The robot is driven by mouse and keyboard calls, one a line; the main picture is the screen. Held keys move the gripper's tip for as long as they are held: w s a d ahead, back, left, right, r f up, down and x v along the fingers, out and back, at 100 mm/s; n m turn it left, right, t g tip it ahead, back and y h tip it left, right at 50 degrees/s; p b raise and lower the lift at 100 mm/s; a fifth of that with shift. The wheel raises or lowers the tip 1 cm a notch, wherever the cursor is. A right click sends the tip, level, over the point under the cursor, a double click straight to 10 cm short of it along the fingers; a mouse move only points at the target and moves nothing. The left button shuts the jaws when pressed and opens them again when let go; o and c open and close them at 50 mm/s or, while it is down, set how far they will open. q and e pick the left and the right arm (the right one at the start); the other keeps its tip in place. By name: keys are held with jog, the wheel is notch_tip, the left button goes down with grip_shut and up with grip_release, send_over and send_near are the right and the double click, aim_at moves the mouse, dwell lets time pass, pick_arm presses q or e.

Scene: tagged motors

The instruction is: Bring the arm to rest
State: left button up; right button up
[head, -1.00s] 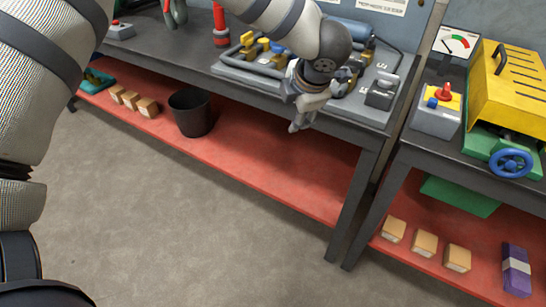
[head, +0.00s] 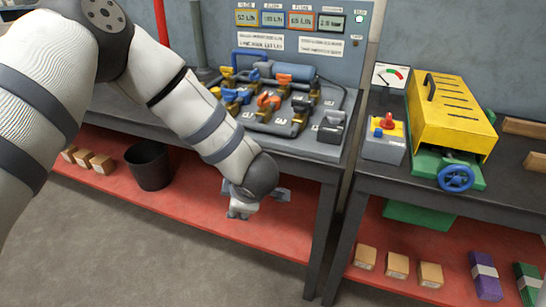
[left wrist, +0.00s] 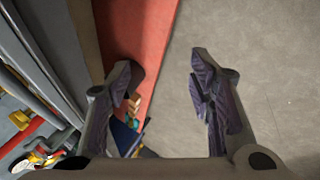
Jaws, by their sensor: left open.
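My left arm (head: 215,130) reaches in from the left across the front of the dark workbench (head: 330,168). My left gripper (head: 258,203) hangs in front of the bench edge, over the red lower shelf (head: 190,205) in the picture. Its fingers are small in the head view. In the left wrist view the left gripper (left wrist: 163,72) has its two fingers wide apart with nothing between them. Behind them are the red shelf and the bare floor (left wrist: 260,60). My right gripper is not in view.
A valve board (head: 290,115) sits on the bench under a panel of displays (head: 290,20). A dark bucket (head: 148,165) and wooden blocks (head: 102,163) are on the red shelf. A yellow machine (head: 450,115) is at right. The floor (head: 130,250) in front is clear.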

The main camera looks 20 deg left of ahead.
pick_arm(q)
jog(key=s+d+f+m+g+h, duration=0.1)
jog(key=s+f+m+g+h, duration=0.15)
jog(key=s+f+m, duration=1.3)
jog(key=s+m+g+h, duration=0.2)
jog(key=s+m+g, duration=0.3)
jog(key=s, duration=2)
jog(key=shift+s+d+r, duration=0.25)
jog(key=shift+s+r, duration=0.05)
jog(key=shift+r, duration=0.15)
jog(key=shift+o, duration=0.2)
jog(key=shift+w+h, duration=0.1)
jog(key=shift+h, duration=0.15)
